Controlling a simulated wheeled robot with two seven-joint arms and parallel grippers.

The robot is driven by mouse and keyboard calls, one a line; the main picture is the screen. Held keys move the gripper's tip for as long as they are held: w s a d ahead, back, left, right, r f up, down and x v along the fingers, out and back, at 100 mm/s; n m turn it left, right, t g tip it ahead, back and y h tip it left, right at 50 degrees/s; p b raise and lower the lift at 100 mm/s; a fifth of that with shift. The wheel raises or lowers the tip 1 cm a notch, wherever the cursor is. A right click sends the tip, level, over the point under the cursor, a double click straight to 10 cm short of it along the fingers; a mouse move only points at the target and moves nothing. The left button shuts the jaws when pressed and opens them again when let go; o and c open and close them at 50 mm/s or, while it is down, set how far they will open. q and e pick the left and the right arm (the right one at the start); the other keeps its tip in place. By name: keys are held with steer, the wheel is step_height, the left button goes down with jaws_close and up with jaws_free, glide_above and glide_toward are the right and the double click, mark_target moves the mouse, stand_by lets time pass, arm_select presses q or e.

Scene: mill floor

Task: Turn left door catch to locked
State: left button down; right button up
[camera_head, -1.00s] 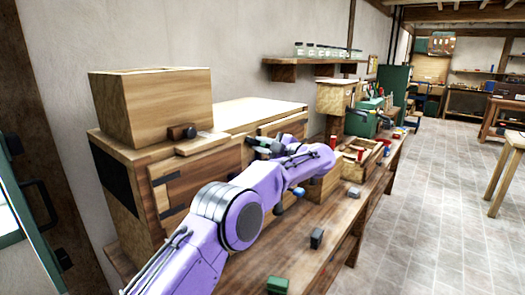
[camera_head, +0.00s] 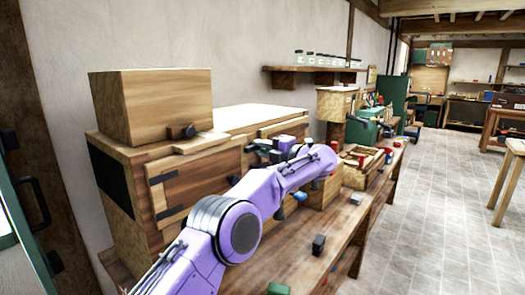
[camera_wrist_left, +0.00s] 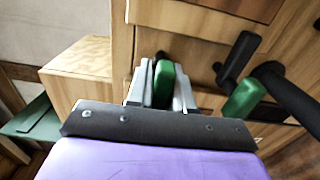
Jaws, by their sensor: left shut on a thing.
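The wooden cabinet (camera_head: 130,155) stands on the bench, with its left door (camera_head: 190,185) closed on dark hinges and a second door (camera_head: 285,128) to the right. My left gripper (camera_head: 259,148) is at the cabinet front between the doors. In the left wrist view my left gripper (camera_wrist_left: 162,80) is shut on a green door catch (camera_wrist_left: 163,92), a finger on each side. A second green catch or grip (camera_wrist_left: 243,98) is beside it, free, near black handles (camera_wrist_left: 238,58). The arm hides much of the front in the head view. My right gripper is not in view.
A wooden box (camera_head: 150,105) sits on top of the cabinet. The bench (camera_head: 270,250) carries a dark block (camera_head: 318,244), a green block (camera_head: 278,289) and a wooden tray (camera_head: 360,178). A shelf with jars (camera_head: 310,72) is on the wall.

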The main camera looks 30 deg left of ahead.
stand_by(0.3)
arm_select(q)
steer(key=c, duration=1.1)
jaws_free()
steer(key=shift+d, duration=0.1)
steer(key=d+b, duration=0.1)
steer(key=d, duration=0.9)
steer(key=shift+s+d+b, duration=0.2)
steer(key=shift+s+b, duration=0.1)
steer(key=shift+s, duration=0.1)
steer(key=shift+f, duration=0.1)
